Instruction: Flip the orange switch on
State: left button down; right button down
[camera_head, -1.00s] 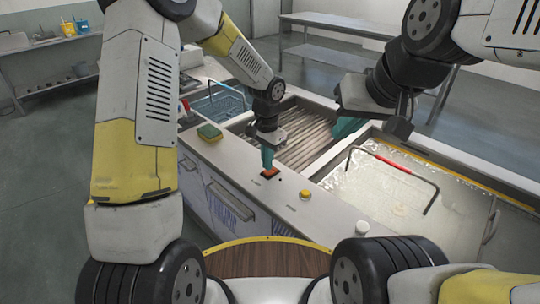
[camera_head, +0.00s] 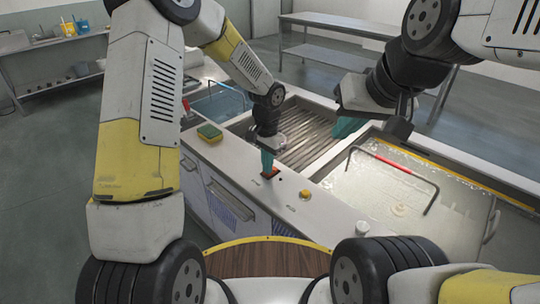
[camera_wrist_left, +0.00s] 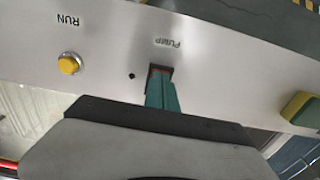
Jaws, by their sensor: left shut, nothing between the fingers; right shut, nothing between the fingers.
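The orange switch (camera_head: 276,172) sits on the counter's front edge strip, mostly hidden behind my left gripper's fingers in the head view. In the left wrist view the switch (camera_wrist_left: 160,69) shows as a dark and orange piece beside the label "PUMP", at the fingertips. My left gripper (camera_head: 268,172) is shut and empty, pointing down at the switch, and appears to touch it. It also shows in the left wrist view (camera_wrist_left: 161,88). My right gripper (camera_head: 345,127) is shut and empty, held above the tank area. The switch's position is hidden.
A yellow RUN button (camera_head: 304,194) is right of the switch. A sponge (camera_head: 209,132) lies on the counter to the left. A ribbed basin (camera_head: 300,135) and a liquid-filled tank (camera_head: 375,195) with a red-handled rod (camera_head: 408,168) lie behind the strip.

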pick_arm(q)
jog(key=shift+r, duration=3.45)
